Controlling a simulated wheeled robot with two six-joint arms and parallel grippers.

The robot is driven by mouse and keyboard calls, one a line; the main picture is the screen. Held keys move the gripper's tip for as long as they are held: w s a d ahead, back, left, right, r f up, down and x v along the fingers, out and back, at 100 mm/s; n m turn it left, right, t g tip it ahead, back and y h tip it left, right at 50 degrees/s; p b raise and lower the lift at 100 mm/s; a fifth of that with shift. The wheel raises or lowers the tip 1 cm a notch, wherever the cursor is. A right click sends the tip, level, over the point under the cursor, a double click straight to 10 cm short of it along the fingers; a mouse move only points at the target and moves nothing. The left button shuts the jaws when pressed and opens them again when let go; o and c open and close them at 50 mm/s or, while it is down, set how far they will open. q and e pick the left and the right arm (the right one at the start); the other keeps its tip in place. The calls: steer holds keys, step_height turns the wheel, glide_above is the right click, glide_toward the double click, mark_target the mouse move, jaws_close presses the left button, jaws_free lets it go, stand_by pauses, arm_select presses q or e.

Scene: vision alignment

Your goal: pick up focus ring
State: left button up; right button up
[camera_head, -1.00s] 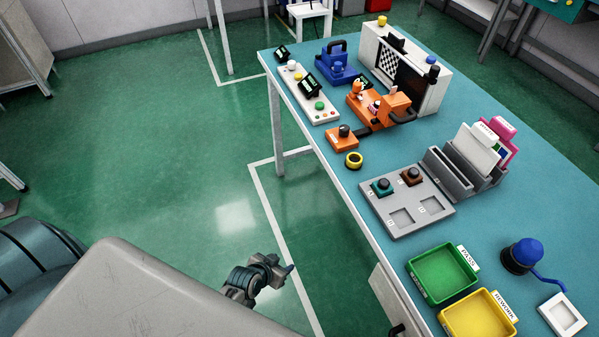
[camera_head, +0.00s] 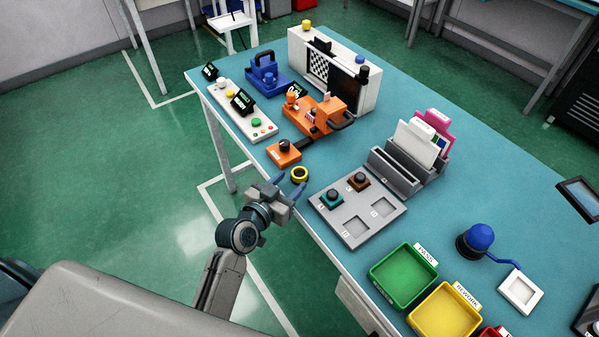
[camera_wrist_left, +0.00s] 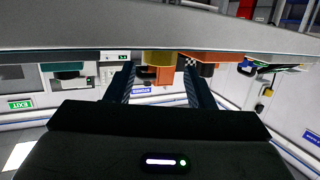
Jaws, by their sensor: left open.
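In the left wrist view, the two spread fingers (camera_wrist_left: 158,84) reach up toward the table edge. A yellow shape, apparently the ring (camera_wrist_left: 158,58), shows between and beyond them. My right gripper is not in view.
An orange block (camera_head: 284,154) stands just behind the ring, beside an orange fixture (camera_head: 325,117). A grey tray (camera_head: 330,222) with lens-like parts lies to the right. Green (camera_head: 375,283) and yellow (camera_head: 418,323) bins are nearer. The table edge lies close under the gripper.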

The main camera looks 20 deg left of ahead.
mark_target(303, 170)
arm_select(q)
steer(key=shift+w+d+p, duration=0.2)
steer(key=shift+w+p, duration=0.1)
steer(key=shift+w, duration=0.4)
steer(key=p+x, duration=0.1)
steer(key=x, duration=0.2)
steer(key=shift+w+d, duration=0.1)
steer(key=shift+w, duration=0.2)
steer(key=shift+w+d+f, duration=0.1)
steer(key=shift+w+f, duration=0.1)
steer(key=shift+w, duration=0.1)
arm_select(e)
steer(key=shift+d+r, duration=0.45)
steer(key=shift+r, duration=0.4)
arm_select(q)
steer(key=shift+c, duration=0.4)
steer(key=c, duration=0.6)
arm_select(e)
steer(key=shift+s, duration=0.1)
